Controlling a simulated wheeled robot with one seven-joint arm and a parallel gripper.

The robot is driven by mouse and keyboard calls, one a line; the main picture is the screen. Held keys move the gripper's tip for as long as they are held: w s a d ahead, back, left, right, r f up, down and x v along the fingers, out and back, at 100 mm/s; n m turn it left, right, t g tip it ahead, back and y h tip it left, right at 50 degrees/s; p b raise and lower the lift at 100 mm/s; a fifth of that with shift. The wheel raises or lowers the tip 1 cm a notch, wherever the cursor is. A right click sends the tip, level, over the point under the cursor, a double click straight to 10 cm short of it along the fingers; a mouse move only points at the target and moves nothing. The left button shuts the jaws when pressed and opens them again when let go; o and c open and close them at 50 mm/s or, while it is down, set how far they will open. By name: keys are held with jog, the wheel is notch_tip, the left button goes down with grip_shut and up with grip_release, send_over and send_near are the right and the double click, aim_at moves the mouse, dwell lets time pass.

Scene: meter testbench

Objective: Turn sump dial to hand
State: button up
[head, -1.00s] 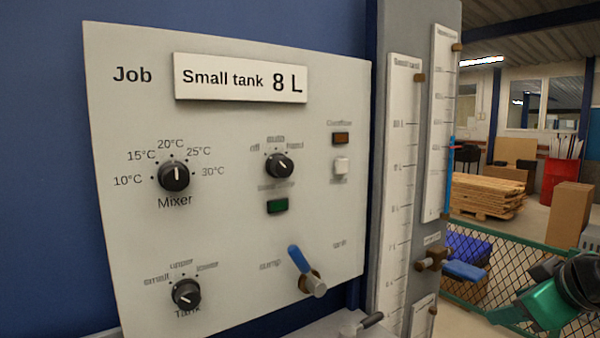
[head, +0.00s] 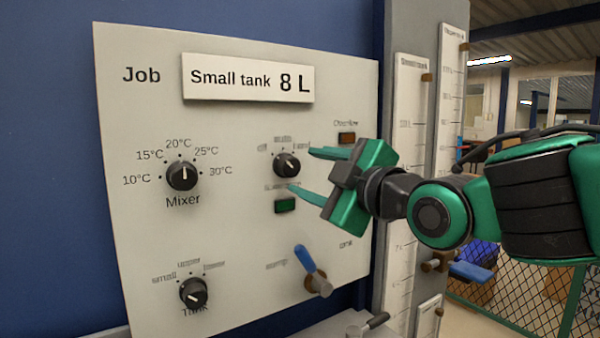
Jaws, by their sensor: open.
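The sump dial (head: 286,165) is a small black round knob in the upper middle of the pale panel, with blurred labels "off", "auto" and "hand" above it. Its white mark seems to lie on the right side of the knob, but I cannot tell exactly which label it points at. My gripper (head: 300,169) is open and empty, just right of the dial. One green finger is level with the "hand" label and the other is lower, near the green button. Whether the fingers touch the dial or panel cannot be told.
A green button (head: 285,206) sits below the dial. The Mixer dial (head: 182,175) is to the left, the Tank dial (head: 194,292) at lower left. A blue lever (head: 307,260) sticks out below. Gauge boards (head: 412,150) stand right of the panel, behind my arm.

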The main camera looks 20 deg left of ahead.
aim_at(294, 167)
jog(key=shift+x, duration=2.9)
jog(key=c, duration=1)
jog(key=shift+d, duration=0.2)
jog(key=shift+c, duration=0.2)
jog(key=shift+a, duration=0.1)
